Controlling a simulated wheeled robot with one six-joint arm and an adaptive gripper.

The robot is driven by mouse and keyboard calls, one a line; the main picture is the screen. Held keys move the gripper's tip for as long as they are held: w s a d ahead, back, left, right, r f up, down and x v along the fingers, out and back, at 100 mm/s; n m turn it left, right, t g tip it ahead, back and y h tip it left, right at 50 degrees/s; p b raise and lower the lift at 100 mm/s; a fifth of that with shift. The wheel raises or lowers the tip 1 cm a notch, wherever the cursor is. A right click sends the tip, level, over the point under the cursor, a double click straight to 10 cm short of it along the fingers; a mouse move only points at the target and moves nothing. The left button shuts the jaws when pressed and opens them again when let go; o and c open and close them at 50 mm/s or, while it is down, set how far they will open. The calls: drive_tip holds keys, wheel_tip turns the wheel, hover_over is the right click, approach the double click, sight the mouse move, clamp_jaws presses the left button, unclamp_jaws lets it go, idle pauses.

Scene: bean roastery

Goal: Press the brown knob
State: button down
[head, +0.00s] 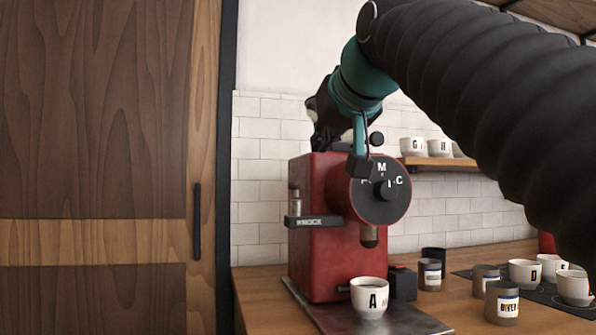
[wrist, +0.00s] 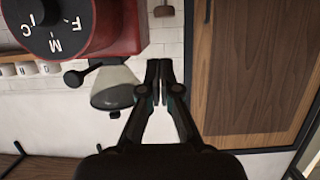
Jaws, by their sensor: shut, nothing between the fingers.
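A red grinder (head: 318,235) stands on the counter. Its black lettered dial (head: 400,205) faces me and also shows upside down in the wrist view (wrist: 60,38). A small dark round knob (head: 376,138) shows just above the dial. A dark knob on a short stem (wrist: 73,78) shows beside the grey hopper (wrist: 115,88) in the wrist view. Both look nearly black, and I cannot make out a clearly brown one. My gripper (wrist: 163,68) is shut and empty, apart from the knob and to its right in the wrist view. In the head view my wrist hides the hopper.
A white cup marked A (head: 369,298) stands on the tray (head: 320,312) under the spout. A labelled bar (head: 313,222) sticks out at the grinder's left. Cups and tins (head: 502,303) crowd the right counter. A wooden door (head: 95,160) stands left, and a cup shelf (head: 440,163) behind.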

drive_tip(key=shift+w+a+r, duration=0.15)
drive_tip(key=shift+a+r, duration=0.05)
drive_tip(key=shift+r, duration=0.4)
drive_tip(key=shift+w+a+r, duration=0.15)
drive_tip(key=shift+r, duration=0.45)
drive_tip(key=shift+w, duration=0.1)
hover_over(296, 186)
wheel_tip(296, 186, down, 3)
drive_tip(key=shift+d+f+b, duration=0.2)
drive_tip(key=shift+f+b, duration=0.3)
drive_tip(key=shift+f, duration=0.45)
drive_tip(key=shift+d+f+b, duration=0.15)
drive_tip(key=shift+f+b, duration=0.3)
drive_tip(key=shift+f, duration=0.45)
